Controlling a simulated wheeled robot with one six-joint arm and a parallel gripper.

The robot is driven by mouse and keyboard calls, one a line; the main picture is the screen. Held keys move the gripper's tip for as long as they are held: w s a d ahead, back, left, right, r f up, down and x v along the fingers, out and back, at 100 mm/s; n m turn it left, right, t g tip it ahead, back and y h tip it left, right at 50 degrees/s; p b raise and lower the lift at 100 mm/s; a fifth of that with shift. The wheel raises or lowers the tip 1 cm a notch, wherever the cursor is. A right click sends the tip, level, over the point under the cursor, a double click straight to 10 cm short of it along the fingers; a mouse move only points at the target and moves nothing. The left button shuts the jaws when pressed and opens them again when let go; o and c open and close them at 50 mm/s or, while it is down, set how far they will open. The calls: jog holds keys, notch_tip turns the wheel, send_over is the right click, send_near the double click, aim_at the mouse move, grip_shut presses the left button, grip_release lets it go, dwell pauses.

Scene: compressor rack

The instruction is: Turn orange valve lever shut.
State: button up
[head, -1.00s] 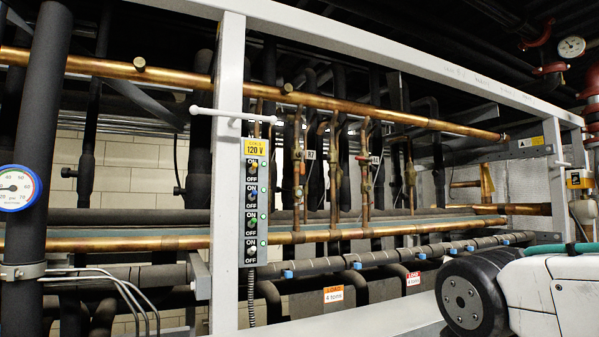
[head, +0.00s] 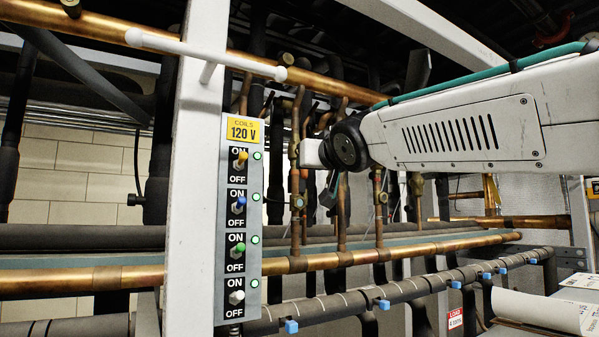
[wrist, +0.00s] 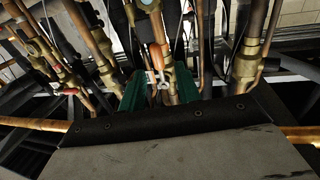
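In the wrist view, a small orange part (wrist: 157,54), which looks like the orange valve lever, shows on a brass and copper valve line. A pale metal piece is just below it. My gripper (wrist: 163,78) has two green fingers, spread apart on either side of this line. The orange part appears at or just beyond the fingertips, and I cannot tell whether either finger touches it. In the head view, my arm reaches in from the right toward the vertical copper pipes (head: 296,165).
A switch panel (head: 236,210) labelled 120 V is on the white upright post (head: 195,150), left of my arm. A white handle bar (head: 205,54) sticks out above it. Horizontal copper pipes (head: 400,245) run below. More brass valves (wrist: 246,62) stand close beside the fingers.

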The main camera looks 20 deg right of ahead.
jog(key=w, duration=0.6)
jog(key=shift+w+d+f, duration=0.1)
jog(key=shift+w+d, duration=0.05)
jog(key=shift+c, duration=0.3)
grip_shut()
